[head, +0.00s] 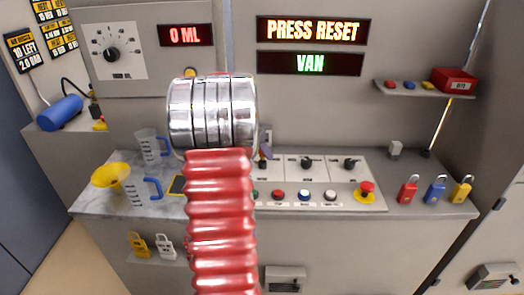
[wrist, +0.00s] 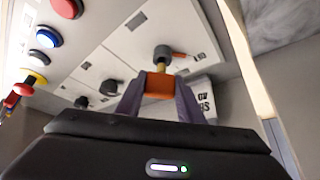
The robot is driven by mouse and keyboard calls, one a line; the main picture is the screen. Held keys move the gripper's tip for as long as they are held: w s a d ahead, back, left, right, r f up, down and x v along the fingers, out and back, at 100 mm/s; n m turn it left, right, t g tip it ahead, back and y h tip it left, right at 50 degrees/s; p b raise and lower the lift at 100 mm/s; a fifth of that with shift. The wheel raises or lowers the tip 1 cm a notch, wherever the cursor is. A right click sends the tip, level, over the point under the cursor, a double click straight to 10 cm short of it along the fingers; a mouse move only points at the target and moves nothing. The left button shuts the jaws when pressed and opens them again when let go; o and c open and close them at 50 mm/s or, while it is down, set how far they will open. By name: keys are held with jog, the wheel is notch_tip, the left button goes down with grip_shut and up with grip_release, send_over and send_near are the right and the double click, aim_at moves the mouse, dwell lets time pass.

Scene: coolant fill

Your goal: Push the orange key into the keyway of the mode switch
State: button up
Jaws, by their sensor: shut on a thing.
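In the wrist view the orange key (wrist: 160,86) sits between the two purple fingers of my gripper (wrist: 161,98). My gripper is shut on it. The key's short brass shank points at a dark round switch (wrist: 163,52) on the pale panel, which I take as the mode switch. The shank's tip meets or nearly meets the switch; I cannot tell whether it is inside the keyway. A small orange mark shows beside the switch. In the head view my red arm hides the key and most of the gripper; only a bit of purple shows.
The control panel (head: 330,178) holds more knobs, a row of buttons and a red emergency stop (head: 367,188). Padlocks (head: 436,190) stand to its right. A yellow funnel (head: 111,176) and measuring jugs (head: 152,146) stand at left. Displays read "PRESS RESET", "VAN" and "0 ML".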

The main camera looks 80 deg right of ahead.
jog(key=shift+f, duration=1.35)
jog(key=o, duration=1.1)
jog(key=shift+o, duration=0.2)
jog(key=v, duration=1.3)
jog(key=shift+a+r, duration=0.2)
jog(key=shift+r, duration=0.05)
jog(key=shift+w, duration=0.1)
